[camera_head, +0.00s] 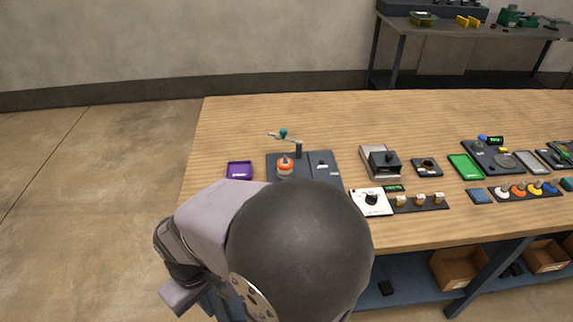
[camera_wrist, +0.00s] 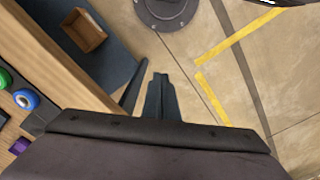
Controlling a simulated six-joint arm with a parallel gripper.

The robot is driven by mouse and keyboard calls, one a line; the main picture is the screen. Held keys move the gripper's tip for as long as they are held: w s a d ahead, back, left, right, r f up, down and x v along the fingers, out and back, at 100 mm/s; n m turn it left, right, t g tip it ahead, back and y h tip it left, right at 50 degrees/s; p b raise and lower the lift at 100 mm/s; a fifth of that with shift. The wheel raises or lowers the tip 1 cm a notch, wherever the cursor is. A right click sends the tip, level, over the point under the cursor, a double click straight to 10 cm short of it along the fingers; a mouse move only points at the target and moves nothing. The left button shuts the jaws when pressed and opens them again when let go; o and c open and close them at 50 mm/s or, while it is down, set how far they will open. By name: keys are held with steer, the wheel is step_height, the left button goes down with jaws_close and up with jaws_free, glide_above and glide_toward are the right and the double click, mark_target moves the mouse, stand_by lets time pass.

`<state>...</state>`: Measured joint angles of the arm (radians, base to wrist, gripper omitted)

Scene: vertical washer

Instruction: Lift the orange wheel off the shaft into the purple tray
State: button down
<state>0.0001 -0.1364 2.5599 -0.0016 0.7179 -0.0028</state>
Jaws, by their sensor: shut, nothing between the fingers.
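The orange wheel (camera_head: 285,168) sits on a small upright shaft (camera_head: 285,158) on the dark base plate (camera_head: 320,160), left of the table's middle. The purple tray (camera_head: 239,170) lies flat on the table just left of that plate and looks empty. My gripper (camera_wrist: 152,75) shows in the wrist view over the floor beside the table, with its fingers shut and nothing held. My gripper is hidden in the head view, where my arm covers the near table edge. It is away from the wheel and tray.
A crank-like arm with a teal knob (camera_head: 283,133) stands on a post (camera_head: 299,149) behind the wheel. A white dial panel (camera_head: 371,201), a grey box (camera_head: 380,160), and a green tray (camera_head: 465,167) stand to the right. The table left and behind is clear.

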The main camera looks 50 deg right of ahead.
stand_by(0.3)
